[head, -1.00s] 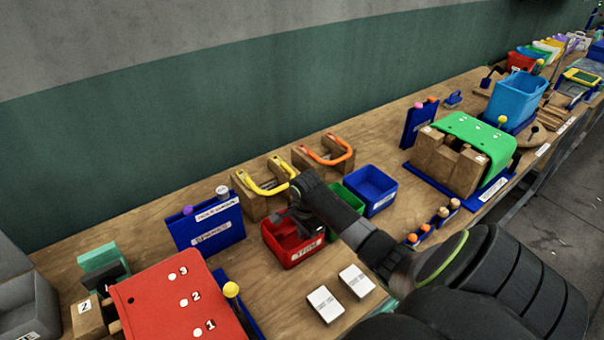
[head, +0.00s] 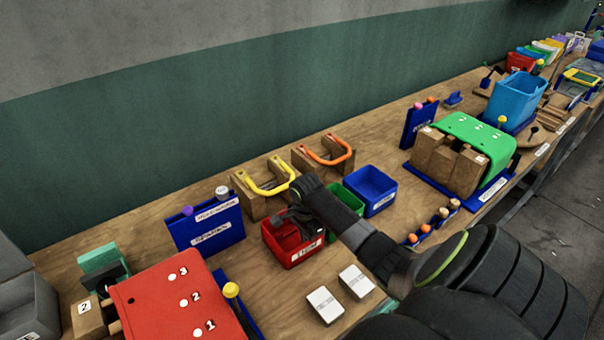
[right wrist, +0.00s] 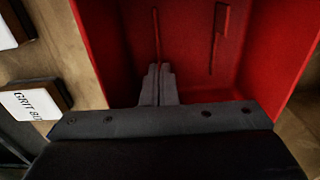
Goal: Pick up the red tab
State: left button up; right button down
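The red bin (head: 282,252) stands on the bench in the head view, with a white label on its front. In the right wrist view its red inside (right wrist: 275,40) fills the upper part. My right gripper (head: 291,222) reaches down into this bin. In the right wrist view its two dark fingers (right wrist: 157,72) are together, with a thin red tab (right wrist: 156,38) sticking out at their tips, seen edge-on. The part between the fingers is hidden. Another thin red tab (right wrist: 219,38) lies apart to the right. My left gripper is out of view.
A green bin (head: 345,197) and a blue bin (head: 378,190) stand right of the red bin. Yellow (head: 267,189) and orange (head: 326,157) handles on wooden blocks stand behind. Two white-topped blocks (head: 325,305) (head: 356,281) lie in front. A red press (head: 175,300) stands at left.

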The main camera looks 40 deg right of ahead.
notch_tip(320, 180, up, 10)
jog(key=b, duration=0.1)
dwell(0.4)
dwell(1.0)
